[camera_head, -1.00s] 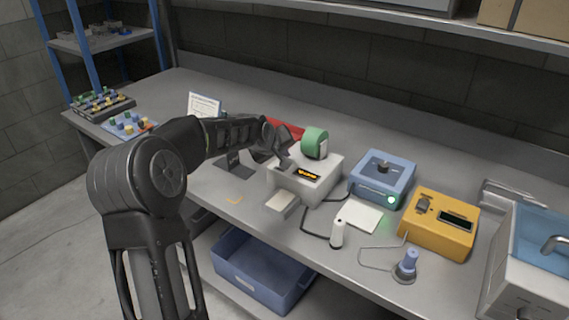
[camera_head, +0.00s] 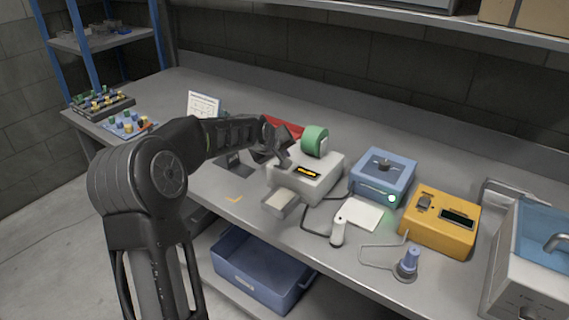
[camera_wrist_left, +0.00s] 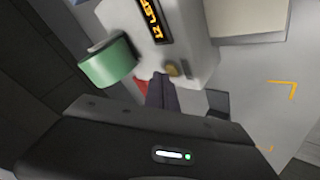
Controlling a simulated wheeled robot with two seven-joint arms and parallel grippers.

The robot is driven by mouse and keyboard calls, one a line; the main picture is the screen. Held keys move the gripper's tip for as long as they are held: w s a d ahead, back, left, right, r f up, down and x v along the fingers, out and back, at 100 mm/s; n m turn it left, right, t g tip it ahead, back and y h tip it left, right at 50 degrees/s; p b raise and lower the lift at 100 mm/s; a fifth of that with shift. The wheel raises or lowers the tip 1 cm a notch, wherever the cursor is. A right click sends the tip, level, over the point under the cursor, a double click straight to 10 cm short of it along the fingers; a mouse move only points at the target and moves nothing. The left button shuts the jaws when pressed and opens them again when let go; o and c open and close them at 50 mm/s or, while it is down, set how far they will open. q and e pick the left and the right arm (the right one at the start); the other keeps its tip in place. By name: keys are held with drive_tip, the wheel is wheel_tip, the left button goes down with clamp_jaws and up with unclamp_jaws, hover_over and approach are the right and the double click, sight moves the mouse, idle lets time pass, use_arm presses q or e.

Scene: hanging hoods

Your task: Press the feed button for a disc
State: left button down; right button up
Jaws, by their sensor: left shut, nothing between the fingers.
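A white dispenser box (camera_head: 325,184) with a green roll (camera_head: 314,141) on top and a lit orange display (camera_head: 307,171) stands mid-bench. In the left wrist view, the box (camera_wrist_left: 196,42), the green roll (camera_wrist_left: 108,64) and the display (camera_wrist_left: 149,20) show close up. A small brownish-gold button (camera_wrist_left: 173,68) sits on the box face near its edge. My left gripper (camera_head: 283,158) is at the left side of the box. In the left wrist view its shut, empty fingers (camera_wrist_left: 160,82) are just beside the button; I cannot tell whether they touch it. My right gripper is out of view.
To the right are a blue device (camera_head: 366,187) with a green light, a white handheld tool (camera_head: 338,232) and a yellow device (camera_head: 432,238). A blue bin (camera_head: 260,284) sits below.

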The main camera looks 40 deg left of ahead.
use_arm(q)
drive_tip(key=shift+f+b, duration=0.45)
idle(0.6)
idle(0.4)
drive_tip(key=shift+r+p, duration=0.45)
drive_tip(key=shift+r, duration=0.4)
drive_tip(key=shift+r+p, duration=1.45)
drive_tip(key=shift+r, duration=1.05)
